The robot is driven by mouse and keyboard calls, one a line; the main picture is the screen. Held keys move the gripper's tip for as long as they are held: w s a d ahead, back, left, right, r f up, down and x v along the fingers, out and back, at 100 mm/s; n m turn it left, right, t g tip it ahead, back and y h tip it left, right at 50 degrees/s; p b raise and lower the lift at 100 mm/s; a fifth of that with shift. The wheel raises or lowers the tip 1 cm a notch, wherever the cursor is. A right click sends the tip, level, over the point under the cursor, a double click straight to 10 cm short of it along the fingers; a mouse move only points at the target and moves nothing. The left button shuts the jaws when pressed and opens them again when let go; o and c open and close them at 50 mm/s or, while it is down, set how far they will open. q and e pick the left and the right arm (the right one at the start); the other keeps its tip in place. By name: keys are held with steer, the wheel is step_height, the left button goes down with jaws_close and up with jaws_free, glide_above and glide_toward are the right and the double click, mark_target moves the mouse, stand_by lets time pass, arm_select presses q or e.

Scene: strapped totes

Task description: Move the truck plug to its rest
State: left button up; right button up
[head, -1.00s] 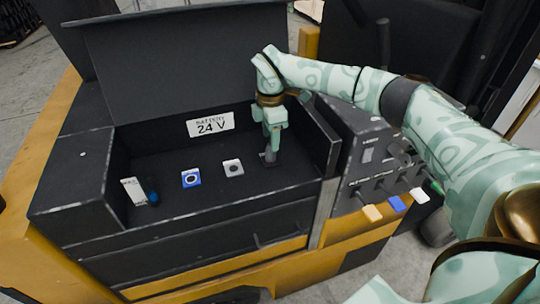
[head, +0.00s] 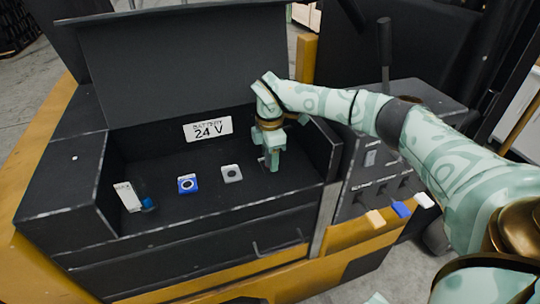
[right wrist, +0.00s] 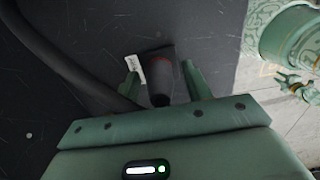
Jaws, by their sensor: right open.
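My right gripper (head: 272,160) points down into the right end of the open black battery tray, to the right of the grey socket (head: 231,173). In the right wrist view its two green fingers (right wrist: 162,78) are open, one on each side of a dark block that looks like the truck plug (right wrist: 162,72). Whether the fingers touch it cannot be told. A black cable (right wrist: 62,62) runs close by. In the head view the plug is mostly hidden behind the gripper. A blue socket (head: 188,184) sits left of the grey one. My left gripper is not seen.
A white tag (head: 128,196) with a small blue part stands at the tray's left end. A raised lid (head: 180,65) and a "BATTERY 24 V" label (head: 208,128) are behind. A lever panel (head: 380,170) is at the right. The tray floor between is clear.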

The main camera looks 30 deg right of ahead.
steer(key=shift+p, duration=0.4)
steer(key=shift+p, duration=0.3)
stand_by(0.6)
jaws_close()
steer(key=shift+r, duration=0.1)
steer(key=shift+r+p, duration=2.9)
steer(key=shift+r, duration=0.05)
